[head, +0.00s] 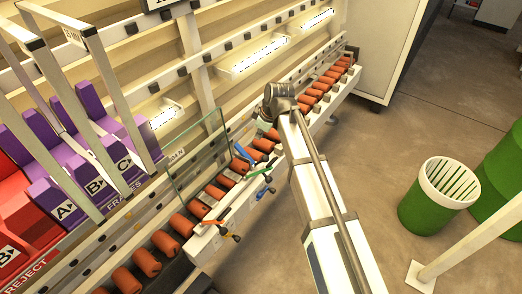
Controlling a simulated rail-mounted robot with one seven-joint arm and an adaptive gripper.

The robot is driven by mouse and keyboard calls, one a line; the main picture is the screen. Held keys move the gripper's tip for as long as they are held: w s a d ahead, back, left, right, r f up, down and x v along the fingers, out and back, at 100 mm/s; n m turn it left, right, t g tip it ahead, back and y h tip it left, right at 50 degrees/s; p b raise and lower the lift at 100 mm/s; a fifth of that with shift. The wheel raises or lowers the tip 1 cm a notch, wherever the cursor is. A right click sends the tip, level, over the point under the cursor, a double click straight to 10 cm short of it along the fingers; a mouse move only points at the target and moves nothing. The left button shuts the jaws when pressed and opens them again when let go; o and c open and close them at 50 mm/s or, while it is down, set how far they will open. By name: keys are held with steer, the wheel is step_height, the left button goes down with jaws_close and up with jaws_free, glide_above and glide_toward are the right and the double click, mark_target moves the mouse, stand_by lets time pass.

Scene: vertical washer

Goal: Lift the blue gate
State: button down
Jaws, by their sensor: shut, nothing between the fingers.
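A small blue piece (243,153), which looks like the blue gate, stands tilted at the rear edge of the roller conveyor, beside the clear glass panel (200,165). A second small blue piece (262,191) lies lower, by the conveyor's front rail, near a green one (260,171). Which blue piece is the gate is hard to tell at this size. My arm reaches up from the bottom right and ends in a dark joint above the conveyor, to the upper right of these pieces. I cannot make out my gripper's fingers.
Purple frames bins (97,183) and a red reject bin (20,228) stand left. A green-and-white basket (440,192) and a post stand right. Open floor lies between.

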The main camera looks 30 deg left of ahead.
mark_target(264, 158)
stand_by(0.3)
steer(key=shift+w+a+f+p, duration=0.1)
steer(key=shift+w+f+p, duration=0.3)
steer(key=shift+f, duration=1.5)
steer(key=shift+w+d+f+p, duration=0.15)
steer(key=shift+f+p, duration=0.45)
steer(key=shift+f, duration=1.35)
steer(key=shift+w+a+f+p, duration=0.15)
steer(key=shift+w+f+p, duration=0.25)
steer(key=shift+f, duration=1.5)
steer(key=shift+s, duration=0.1)
steer(key=shift+s+d+f+b, duration=0.15)
steer(key=shift+d+f+b, duration=0.35)
steer(key=shift+d, duration=0.25)
steer(key=shift+r, duration=0.15)
